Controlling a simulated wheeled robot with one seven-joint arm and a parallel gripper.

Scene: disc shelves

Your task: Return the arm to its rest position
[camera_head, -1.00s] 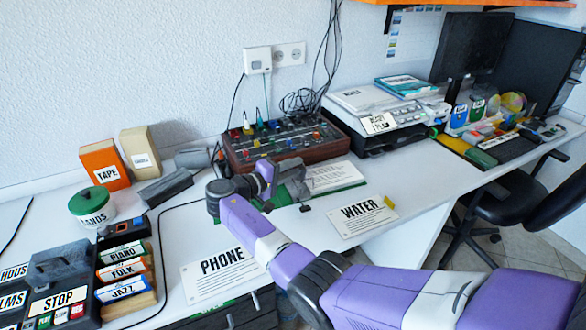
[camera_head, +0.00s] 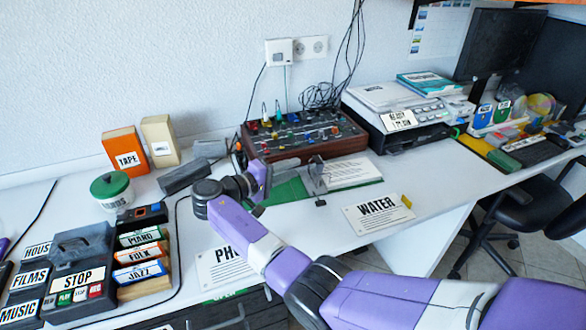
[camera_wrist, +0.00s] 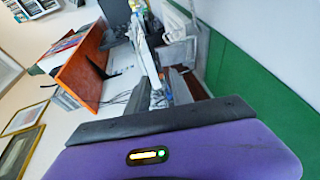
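My gripper (camera_head: 303,172) is in the head view, above the desk in front of the mixer. Its two dark fingers stand apart with nothing seen between them. In the wrist view the fingers (camera_wrist: 162,92) also show a gap. My purple and white arm reaches in from the lower right, across part of the PHONE card (camera_head: 218,272). A green and white board (camera_head: 352,172) lies behind and below the gripper.
The mixer (camera_head: 300,138) stands behind my gripper. The WATER card (camera_head: 378,213) lies to the right, the printer (camera_head: 395,112) beyond it. The STOP player (camera_head: 78,275) and cassettes (camera_head: 142,255) are at left. A black chair (camera_head: 540,205) stands at the right.

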